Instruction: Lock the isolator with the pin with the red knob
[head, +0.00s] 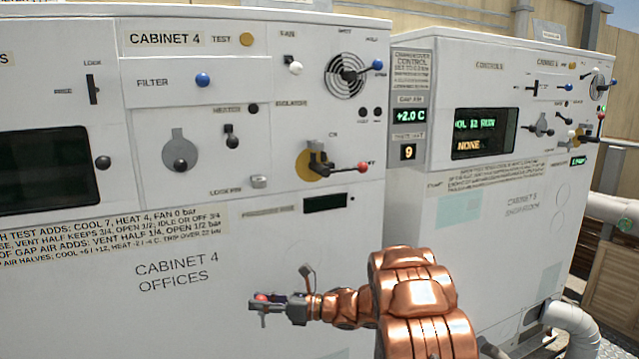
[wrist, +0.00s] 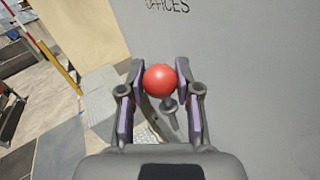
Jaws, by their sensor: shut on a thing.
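My gripper (head: 262,302) is shut on the red knob of the pin (head: 261,297), low in front of Cabinet 4 and clear of its panel. In the wrist view the red knob (wrist: 160,78) sits between the two fingers (wrist: 160,88), and a short grey shaft shows below it. The isolator (head: 312,163) is on the right of Cabinet 4's panel. It has a yellow plate, a dark metal hub and a lever with a red ball end (head: 362,167) pointing right. Its lock hole cannot be made out.
Left of the isolator is a small grey block (head: 258,182) by a "LOCK PIN" label. The heater switch (head: 232,138), a round grey plate with a black knob (head: 180,164) and the fan dial (head: 348,76) stick out nearby. Cabinet 5 (head: 490,230) stands at right.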

